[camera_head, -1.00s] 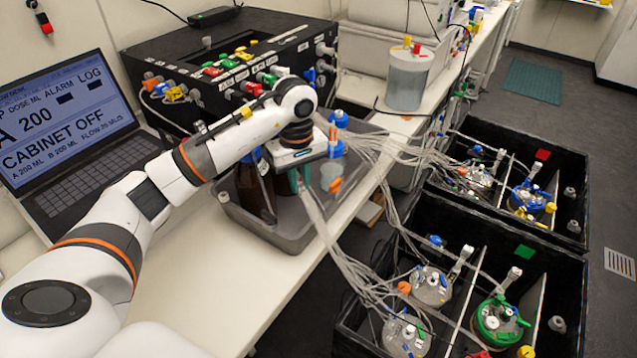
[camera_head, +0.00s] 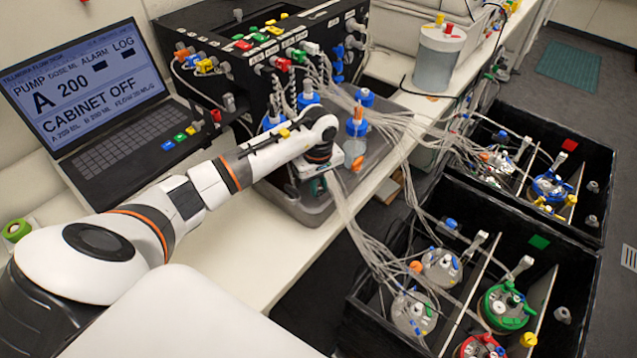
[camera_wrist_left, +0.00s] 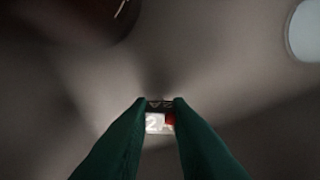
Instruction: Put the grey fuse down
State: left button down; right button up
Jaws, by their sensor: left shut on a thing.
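My left gripper (camera_head: 316,186) is low over the front part of the grey tray (camera_head: 300,211). In the left wrist view the green fingers (camera_wrist_left: 159,106) are shut on a small grey fuse (camera_wrist_left: 154,121) with a white marked face and a red spot. A plain grey surface lies below it; I cannot tell whether the fuse touches it. The fuse cannot be made out in the head view. My right gripper is not in view.
Blue-capped bottles (camera_head: 356,128) stand in the tray, close to my gripper. A dark bottle (camera_wrist_left: 70,15) edges the wrist view. Tubes run right to black crates (camera_head: 452,195). A laptop (camera_head: 85,95) and black cabinet (camera_head: 200,35) stand behind.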

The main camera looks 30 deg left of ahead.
aim_at(318, 188)
pick_arm(q)
jog(key=shift+f, duration=0.2)
jog(key=c, duration=1.3)
grip_release()
jog(key=shift+c, duration=0.2)
jog(key=shift+r, duration=0.2)
jog(key=shift+r, duration=0.2)
notch_tip(318, 188, up, 12)
jog(key=b, duration=0.4)
jog(key=shift+f, duration=0.15)
